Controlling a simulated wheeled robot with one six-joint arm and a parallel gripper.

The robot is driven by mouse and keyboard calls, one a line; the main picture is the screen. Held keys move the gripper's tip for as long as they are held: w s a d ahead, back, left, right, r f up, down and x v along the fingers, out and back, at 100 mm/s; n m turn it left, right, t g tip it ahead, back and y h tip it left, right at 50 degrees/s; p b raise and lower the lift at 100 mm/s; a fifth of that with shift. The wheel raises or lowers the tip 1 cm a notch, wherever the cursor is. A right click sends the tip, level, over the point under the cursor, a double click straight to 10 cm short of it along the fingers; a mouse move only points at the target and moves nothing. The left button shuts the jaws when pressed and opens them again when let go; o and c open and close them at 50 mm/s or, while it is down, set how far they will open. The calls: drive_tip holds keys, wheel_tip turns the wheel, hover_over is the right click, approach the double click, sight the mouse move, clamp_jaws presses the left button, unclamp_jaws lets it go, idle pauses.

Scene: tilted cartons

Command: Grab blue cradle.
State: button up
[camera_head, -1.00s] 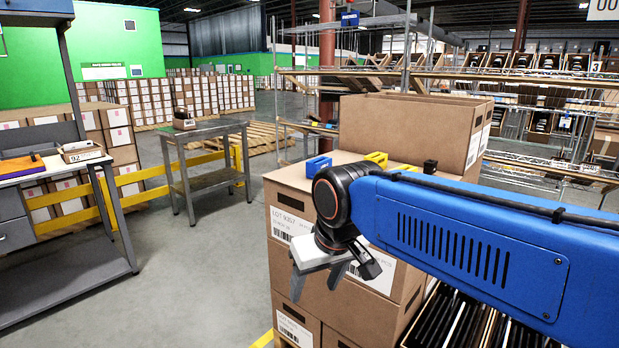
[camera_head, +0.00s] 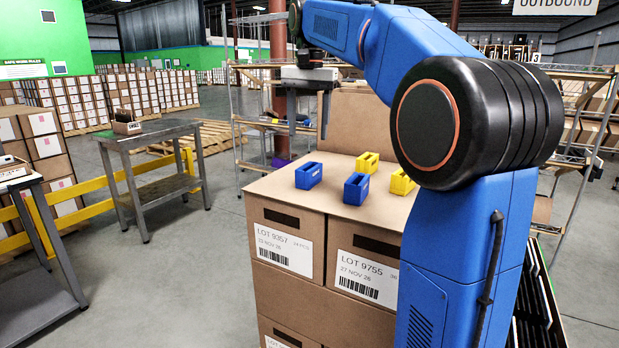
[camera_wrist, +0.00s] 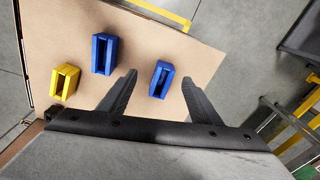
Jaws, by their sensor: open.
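Two blue cradles stand upright on a carton top (camera_head: 275,188). The left one (camera_head: 308,176) is nearer the left edge, and the other (camera_head: 356,189) stands nearer the front. My gripper (camera_head: 308,138) is open and empty above the carton, fingers pointing down. In the wrist view one blue cradle (camera_wrist: 160,80) appears between the spread fingers (camera_wrist: 158,77), apart from them and lower down; it seems to be the left one. The other blue cradle (camera_wrist: 104,53) appears left of the fingers.
Two yellow cradles, one at the back (camera_head: 368,163) and one at the right (camera_head: 402,182), share the carton top. A taller open carton (camera_head: 350,125) stands behind. A grey table (camera_head: 150,135) and yellow rail (camera_head: 85,205) are to the left, with open floor between.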

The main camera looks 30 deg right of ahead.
wheel_tip(320, 180, up, 2)
drive_tip(key=m, duration=0.2)
hover_over(309, 171)
drive_tip(key=w, duration=0.3)
drive_tip(key=d, duration=0.1)
drive_tip(key=shift+g, duration=0.4)
drive_tip(key=f, duration=1.1)
drive_tip(key=shift+w+f, duration=0.4)
drive_tip(key=shift+s+d+f, duration=0.1)
drive_tip(key=shift+d+f, duration=0.1)
drive_tip(key=shift+f, duration=1.15)
drive_tip(key=shift+d+f, duration=0.2)
drive_tip(key=shift+f, duration=1.1)
drive_tip(key=c, duration=1.2)
